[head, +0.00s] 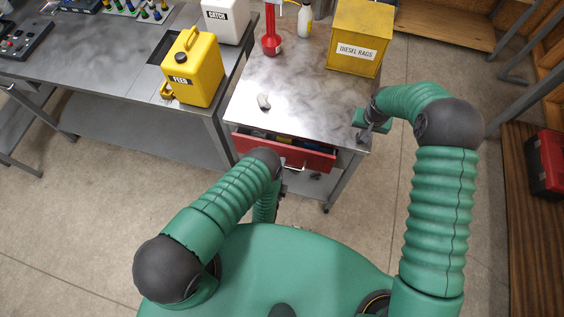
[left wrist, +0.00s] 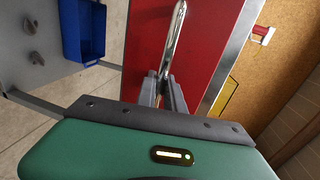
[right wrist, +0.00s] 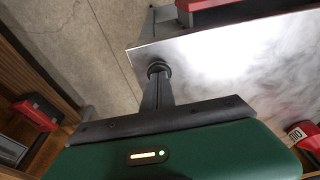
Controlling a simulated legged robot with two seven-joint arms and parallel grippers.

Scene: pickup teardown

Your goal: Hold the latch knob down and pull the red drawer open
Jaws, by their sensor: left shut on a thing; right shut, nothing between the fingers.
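The red drawer (head: 310,154) under the metal bench top stands partly open in the head view, with yellow and blue things showing inside. Its red front (left wrist: 200,45) and silver bar handle (left wrist: 173,35) fill the middle of the left wrist view. My left gripper (left wrist: 170,92) is shut on the handle; in the head view my own arm hides it. The dark latch knob (right wrist: 157,67) is at the bench's corner. My right gripper (right wrist: 158,80) is shut and empty, its fingertips at the knob, seemingly touching it. In the head view my right gripper (head: 367,132) is at the bench's right front corner.
On the bench top (head: 300,100) stand a yellow diesel rags box (head: 358,42), a red tool (head: 270,35) and a white bottle (head: 305,20). A yellow feed can (head: 194,68) stands on the left table. A blue bin (left wrist: 83,30) shows in the left wrist view.

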